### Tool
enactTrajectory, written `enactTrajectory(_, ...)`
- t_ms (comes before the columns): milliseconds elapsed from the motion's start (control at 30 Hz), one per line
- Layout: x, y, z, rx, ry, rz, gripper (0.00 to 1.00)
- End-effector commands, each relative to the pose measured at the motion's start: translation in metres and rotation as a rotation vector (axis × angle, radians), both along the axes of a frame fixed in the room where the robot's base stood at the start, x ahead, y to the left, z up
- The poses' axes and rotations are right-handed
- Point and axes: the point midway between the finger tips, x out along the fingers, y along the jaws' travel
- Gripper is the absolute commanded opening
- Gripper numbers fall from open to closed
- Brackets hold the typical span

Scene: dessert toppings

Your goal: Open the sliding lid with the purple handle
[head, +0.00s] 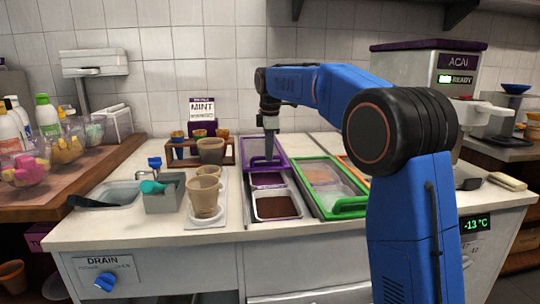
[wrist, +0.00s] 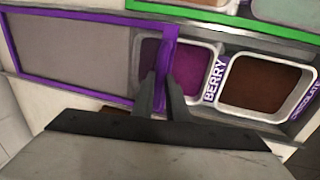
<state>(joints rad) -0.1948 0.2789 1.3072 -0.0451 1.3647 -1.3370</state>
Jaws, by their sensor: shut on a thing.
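The sliding lid with the purple frame (head: 249,147) lies over the far part of the left topping well in the head view. In the wrist view its clear panel (wrist: 70,45) fills the upper left. My gripper (wrist: 164,112) is shut on the lid's purple handle (wrist: 170,50), which also shows in the head view (head: 266,162). Beside the handle, the purple berry tub (wrist: 192,72) is partly uncovered. The brown chocolate tub (wrist: 262,84) is fully uncovered. In the head view the gripper (head: 270,155) points down at the handle.
A green-framed lid (head: 325,175) covers the well just to the right. To the left stand paper cups (head: 204,196) on a white tray and a grey container (head: 165,192) by the sink. A mint sign (head: 202,110) and a cup rack (head: 185,150) stand behind.

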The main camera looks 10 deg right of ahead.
Motion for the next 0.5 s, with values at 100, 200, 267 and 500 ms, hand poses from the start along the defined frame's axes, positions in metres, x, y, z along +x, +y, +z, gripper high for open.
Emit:
enactTrajectory(100,0.021,-0.001,-0.001,0.0,-0.002,-0.002,0.0)
enactTrajectory(200,0.036,-0.001,-0.001,0.0,-0.001,-0.001,0.0)
enactTrajectory(267,0.044,-0.002,0.0,0.0,-0.001,-0.001,0.0)
enactTrajectory(500,0.064,-0.002,0.0,0.0,0.0,0.0,0.0)
